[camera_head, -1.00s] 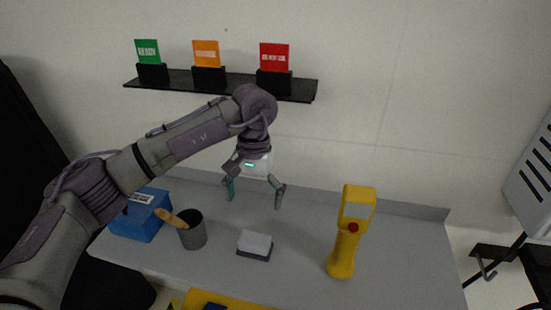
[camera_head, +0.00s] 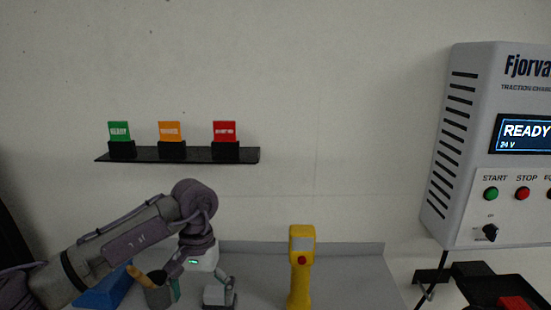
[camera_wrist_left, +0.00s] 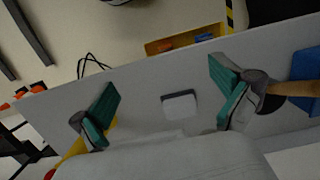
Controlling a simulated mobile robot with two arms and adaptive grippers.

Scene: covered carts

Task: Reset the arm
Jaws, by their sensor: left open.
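My left arm reaches in from the left over the grey worktop. Its gripper (camera_head: 202,286) is open and empty, pointing down above the worktop. In the left wrist view the two green-padded fingers (camera_wrist_left: 165,108) are spread wide. A white-topped block (camera_wrist_left: 180,105) lies on the worktop and shows between them, with bare surface around it. In the head view the block (camera_head: 219,297) is at the bottom edge, close to the right finger. My right gripper is in neither view.
A grey cup (camera_head: 158,293) with a wooden handle and a blue box (camera_head: 103,291) stand left. A yellow handheld device (camera_head: 300,270) stands right. A black shelf (camera_head: 200,156) holds green, orange and red cards. A charger (camera_head: 480,150) reading READY is at far right.

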